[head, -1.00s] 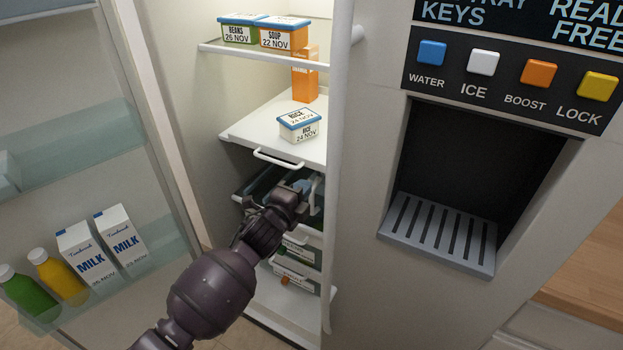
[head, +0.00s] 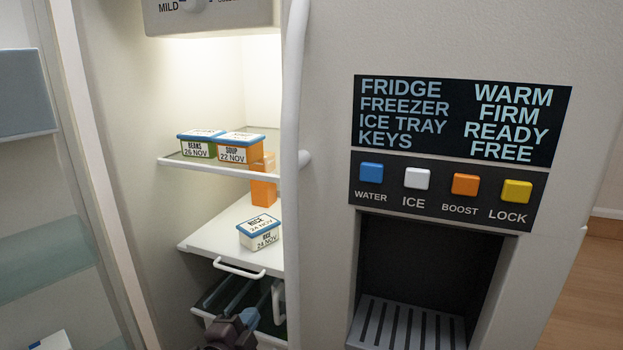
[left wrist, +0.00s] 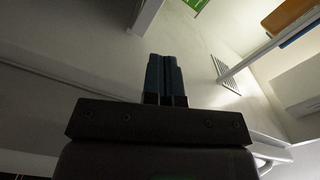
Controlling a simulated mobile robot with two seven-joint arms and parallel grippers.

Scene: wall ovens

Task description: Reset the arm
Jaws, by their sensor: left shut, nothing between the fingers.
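My left gripper (head: 240,326) shows at the bottom edge of the head view, in front of the fridge's lower drawers (head: 212,298). Its arm is mostly cut off by the frame. In the left wrist view its two dark blue fingers (left wrist: 164,75) are together with nothing between them. Behind them are the pale inner wall of the fridge and, at right, a shelf edge. My right gripper is not in view.
A rice box (head: 260,233) sits on the white middle shelf (head: 215,236). Beans (head: 197,146) and soup (head: 236,151) boxes stand on the glass shelf above, with an orange carton (head: 263,190) beneath it. The open fridge door (head: 40,180) is at left; the dispenser (head: 430,262) at right.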

